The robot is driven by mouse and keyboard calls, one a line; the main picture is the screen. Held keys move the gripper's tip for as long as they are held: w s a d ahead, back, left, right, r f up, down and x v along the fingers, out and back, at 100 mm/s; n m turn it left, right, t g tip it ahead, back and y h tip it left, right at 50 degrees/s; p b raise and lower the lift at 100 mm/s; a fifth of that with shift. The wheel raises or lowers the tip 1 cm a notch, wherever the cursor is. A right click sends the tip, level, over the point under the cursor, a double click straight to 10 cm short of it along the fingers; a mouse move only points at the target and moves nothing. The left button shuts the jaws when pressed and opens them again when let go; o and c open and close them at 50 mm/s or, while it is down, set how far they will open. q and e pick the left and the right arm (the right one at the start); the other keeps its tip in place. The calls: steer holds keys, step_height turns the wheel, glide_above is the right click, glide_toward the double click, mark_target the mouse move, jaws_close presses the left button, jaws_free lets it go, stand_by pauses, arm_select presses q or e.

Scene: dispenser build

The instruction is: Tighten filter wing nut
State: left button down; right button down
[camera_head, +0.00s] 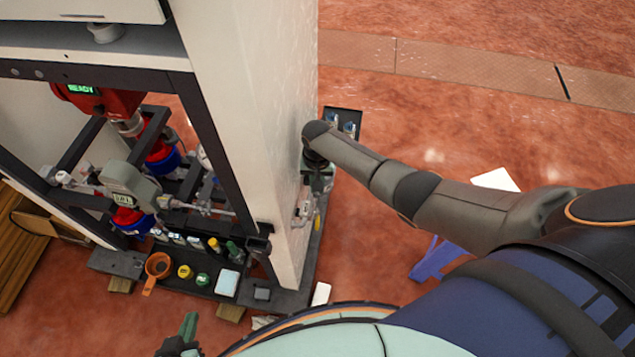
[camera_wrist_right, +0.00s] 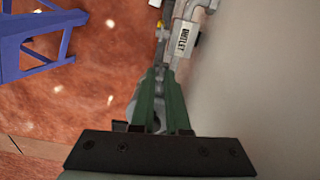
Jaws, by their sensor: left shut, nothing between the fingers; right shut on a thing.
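My right arm reaches in from the right to the side of the pale cabinet (camera_head: 265,110). My right gripper (camera_wrist_right: 163,75) is shut beside the cabinet's side wall, its green fingers close together. A small grey part shows between them, which I take to be the filter wing nut (camera_wrist_right: 156,108); its wings are mostly hidden. In the head view my own arm largely covers this spot. My left gripper (camera_head: 189,322) is shut and empty at the bottom left, apart from everything there.
A display reading READY (camera_head: 82,89) is inside the frame. A blue stand (camera_head: 437,258) is on the reddish floor at right, with open floor around it.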

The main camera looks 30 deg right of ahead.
steer(key=m, duration=0.5)
steer(key=shift+w+m, duration=0.1)
steer(key=shift+m, duration=0.3)
stand_by(0.4)
steer(key=c, duration=0.9)
jaws_free()
step_height(320, 180, up, 13)
steer(key=shift+f, duration=0.2)
